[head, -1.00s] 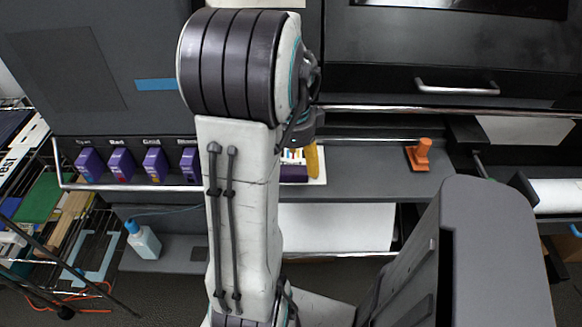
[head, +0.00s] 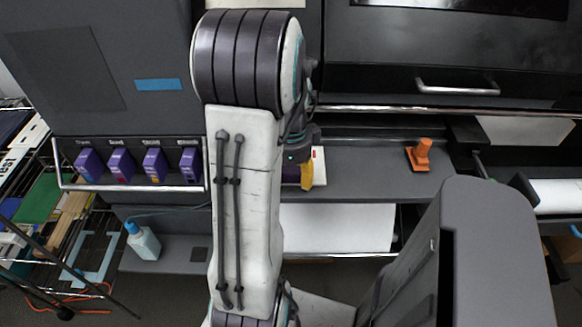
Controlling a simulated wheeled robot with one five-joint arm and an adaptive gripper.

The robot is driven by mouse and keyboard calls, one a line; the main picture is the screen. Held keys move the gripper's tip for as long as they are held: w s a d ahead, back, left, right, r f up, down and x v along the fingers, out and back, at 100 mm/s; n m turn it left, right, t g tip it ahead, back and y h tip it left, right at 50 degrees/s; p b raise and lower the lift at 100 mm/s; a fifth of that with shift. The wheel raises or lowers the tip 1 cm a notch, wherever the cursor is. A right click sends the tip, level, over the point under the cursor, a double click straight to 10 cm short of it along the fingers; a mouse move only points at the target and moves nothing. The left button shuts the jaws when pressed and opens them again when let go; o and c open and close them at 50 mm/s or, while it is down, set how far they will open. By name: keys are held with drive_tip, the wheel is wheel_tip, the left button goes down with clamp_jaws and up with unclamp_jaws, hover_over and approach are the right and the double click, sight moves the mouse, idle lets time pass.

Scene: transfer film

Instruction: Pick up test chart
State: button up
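A small white card (head: 320,164), which looks like the test chart, lies on the grey printer shelf. Most of it is hidden behind my gripper and arm, and only its right part shows. My gripper (head: 306,178) is over or just in front of the card, with a yellow finger pointing down. The rest of the gripper is hidden by my arm, so I cannot tell whether it is open or touching the card.
An orange tool (head: 420,155) stands on the shelf to the right. Purple ink cartridges (head: 122,166) sit behind a rail at the left. A blue-capped bottle (head: 144,241) stands lower left. A white sheet (head: 337,228) hangs below the shelf. The shelf between card and orange tool is clear.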

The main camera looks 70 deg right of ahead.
drive_tip(key=c, duration=0.9)
drive_tip(key=shift+r, duration=0.1)
